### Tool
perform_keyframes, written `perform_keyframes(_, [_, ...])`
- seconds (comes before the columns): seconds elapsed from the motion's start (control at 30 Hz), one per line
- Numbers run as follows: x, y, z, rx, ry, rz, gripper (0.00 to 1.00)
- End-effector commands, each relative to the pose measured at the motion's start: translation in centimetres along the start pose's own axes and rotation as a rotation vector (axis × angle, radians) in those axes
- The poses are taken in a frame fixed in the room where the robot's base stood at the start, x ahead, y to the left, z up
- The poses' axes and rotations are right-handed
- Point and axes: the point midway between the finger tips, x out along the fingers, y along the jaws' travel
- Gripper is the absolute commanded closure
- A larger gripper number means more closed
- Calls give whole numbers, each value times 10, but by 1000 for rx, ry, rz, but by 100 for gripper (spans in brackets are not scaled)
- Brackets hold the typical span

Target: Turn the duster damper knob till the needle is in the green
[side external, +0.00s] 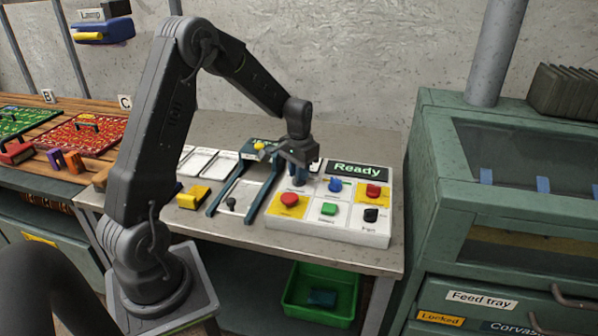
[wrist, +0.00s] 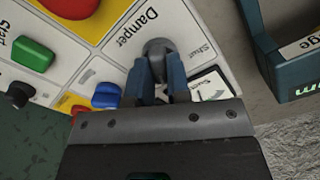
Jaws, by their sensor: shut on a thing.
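The grey damper knob (wrist: 158,47) sits on the control panel beside the printed word "Damper" in the wrist view. My gripper (wrist: 166,72) is shut on the knob with its blue fingers on either side. In the side view my gripper (side external: 299,178) points down at the top left of the white panel (side external: 340,235) and hides the knob. A small white dial or label (wrist: 208,88) shows partly beside the fingers; its needle and any green band cannot be made out.
The panel has a red button (side external: 289,200), a green switch (side external: 328,209), a blue knob (side external: 336,185) and a black knob (side external: 371,215) close by. A dark blue frame (side external: 233,188) stands to the left. A green cabinet (side external: 435,180) rises on the right.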

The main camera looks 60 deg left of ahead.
Motion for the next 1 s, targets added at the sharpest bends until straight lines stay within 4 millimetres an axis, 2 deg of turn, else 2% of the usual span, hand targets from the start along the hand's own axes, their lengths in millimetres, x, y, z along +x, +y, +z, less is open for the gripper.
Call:
perform_keyframes(0.4, [-1,0,0,-197,0,0,100])
perform_keyframes(0.93, [-1,0,0,-223,1,0,100])
perform_keyframes(0.97, [-1,0,0,-223,1,0,82])
perform_keyframes(1.0, [-1,0,0,-222,1,0,78])
